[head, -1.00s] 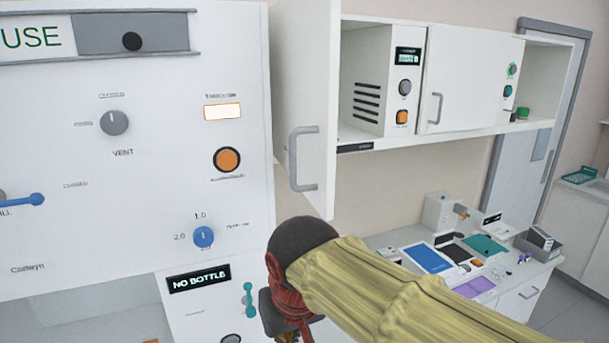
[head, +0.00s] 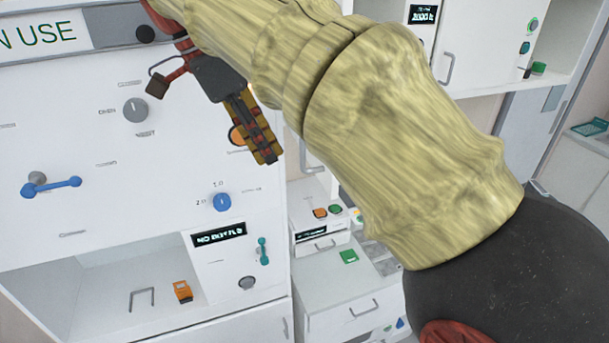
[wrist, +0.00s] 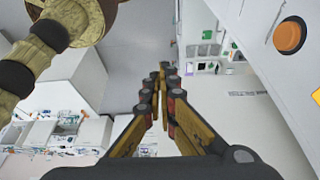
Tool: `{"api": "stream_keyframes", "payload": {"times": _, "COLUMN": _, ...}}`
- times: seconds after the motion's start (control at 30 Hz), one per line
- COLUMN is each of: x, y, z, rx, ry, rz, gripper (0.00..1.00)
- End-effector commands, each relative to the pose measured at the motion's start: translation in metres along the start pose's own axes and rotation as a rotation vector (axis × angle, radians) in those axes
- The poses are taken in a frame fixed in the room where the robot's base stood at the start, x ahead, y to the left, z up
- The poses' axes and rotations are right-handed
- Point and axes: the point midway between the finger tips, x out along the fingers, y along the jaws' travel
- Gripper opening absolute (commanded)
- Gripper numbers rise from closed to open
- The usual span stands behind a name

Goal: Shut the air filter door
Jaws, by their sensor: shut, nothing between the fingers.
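A white cabinet door, which I take to be the air filter door, is mostly hidden behind my arm in the head view. Only its grey handle (head: 313,163) and a strip around it show, just right of my gripper. I cannot tell from this moment's views how far the door stands open. My gripper (head: 268,158) is shut and empty, pointing down in front of the white panel. The orange button (head: 237,135) is partly behind it. In the wrist view the closed fingers (wrist: 164,72) point away into free space, with the orange button (wrist: 290,36) at upper right.
The large white panel (head: 90,145) fills the left, with a blue lever (head: 55,185), a blue knob (head: 222,202) and a dark display (head: 219,234). A closed cupboard door (head: 470,50) is upper right. Drawers (head: 350,295) stand below.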

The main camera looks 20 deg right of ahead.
Motion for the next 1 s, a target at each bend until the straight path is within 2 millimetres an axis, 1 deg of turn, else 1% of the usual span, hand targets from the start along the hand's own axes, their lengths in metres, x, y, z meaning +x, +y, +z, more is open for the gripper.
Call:
{"api": "stream_keyframes", "payload": {"times": 0.07, "x": 0.004, "y": 0.001, "z": -0.001, "rx": 0.009, "ry": 0.002, "rz": 0.003, "gripper": 0.0}}
{"api": "stream_keyframes", "payload": {"times": 0.17, "x": 0.016, "y": 0.001, "z": -0.001, "rx": 0.008, "ry": 0.002, "rz": 0.004, "gripper": 0.0}}
{"api": "stream_keyframes", "payload": {"times": 0.6, "x": 0.099, "y": 0.002, "z": -0.001, "rx": 0.007, "ry": 0.001, "rz": 0.004, "gripper": 0.0}}
{"api": "stream_keyframes", "payload": {"times": 0.7, "x": 0.103, "y": 0.001, "z": -0.017, "rx": 0.011, "ry": 0.0, "rz": 0.003, "gripper": 0.0}}
{"api": "stream_keyframes", "payload": {"times": 0.8, "x": 0.108, "y": 0.001, "z": -0.027, "rx": 0.009, "ry": -0.001, "rz": 0.001, "gripper": 0.0}}
{"api": "stream_keyframes", "payload": {"times": 1.0, "x": 0.113, "y": 0.001, "z": -0.037, "rx": 0.006, "ry": 0.0, "rz": 0.002, "gripper": 0.0}}
